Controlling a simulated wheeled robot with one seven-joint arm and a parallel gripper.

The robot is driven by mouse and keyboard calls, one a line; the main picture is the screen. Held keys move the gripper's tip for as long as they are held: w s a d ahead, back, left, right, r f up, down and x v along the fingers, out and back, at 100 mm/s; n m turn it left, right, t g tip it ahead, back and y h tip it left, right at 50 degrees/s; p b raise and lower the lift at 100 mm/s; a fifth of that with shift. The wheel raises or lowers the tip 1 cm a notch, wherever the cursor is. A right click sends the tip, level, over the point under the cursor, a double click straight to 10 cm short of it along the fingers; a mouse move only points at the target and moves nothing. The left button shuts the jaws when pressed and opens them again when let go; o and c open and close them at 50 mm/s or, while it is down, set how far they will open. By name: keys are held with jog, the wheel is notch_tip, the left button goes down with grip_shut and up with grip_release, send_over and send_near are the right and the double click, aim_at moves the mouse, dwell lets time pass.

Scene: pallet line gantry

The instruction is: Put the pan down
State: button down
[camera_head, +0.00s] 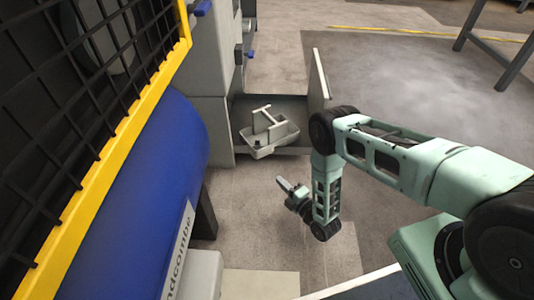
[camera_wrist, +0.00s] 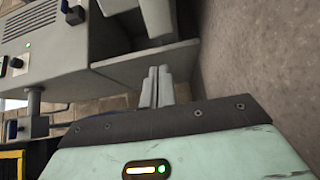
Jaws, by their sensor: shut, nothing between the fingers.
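A pale grey pan (camera_head: 262,152) with an upright T-shaped handle rests in the low open drawer (camera_head: 300,150) of a grey cabinet. It looks slightly tilted, and I cannot tell exactly what its base touches. My gripper (camera_head: 281,182) is below and to the right of the pan in the head view, apart from it, and holds nothing. In the wrist view my gripper's two fingers (camera_wrist: 157,74) are together, in front of a grey panel. A pale shape at the top of that view may be the pan, but it is cut off.
A blue cylinder (camera_head: 175,150) and a yellow-framed mesh guard (camera_head: 120,150) fill the left side. The grey cabinet (camera_head: 215,80) stands behind them, and the drawer's front panel (camera_head: 318,78) sticks up. Open floor (camera_head: 400,85) lies to the right, with a table leg beyond.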

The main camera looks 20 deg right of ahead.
jog(key=b, duration=0.6)
send_near(261, 153)
jog(key=w+a, duration=0.2)
jog(key=a, duration=0.2)
jog(key=shift+w+d+f+b, duration=0.1)
jog(key=shift+w+d+b, duration=0.1)
jog(key=shift+w+b, duration=0.35)
jog(key=shift+w+d+f+b, duration=0.15)
jog(key=shift+w+b, duration=0.25)
jog(key=shift+w, duration=0.25)
jog(key=shift+w+d+r+b, duration=0.15)
jog(key=shift+w+b, duration=0.05)
jog(key=shift+w, duration=0.2)
jog(key=shift+w+d+r+b, duration=0.15)
jog(key=shift+w+b, duration=0.05)
jog(key=shift+w, duration=0.2)
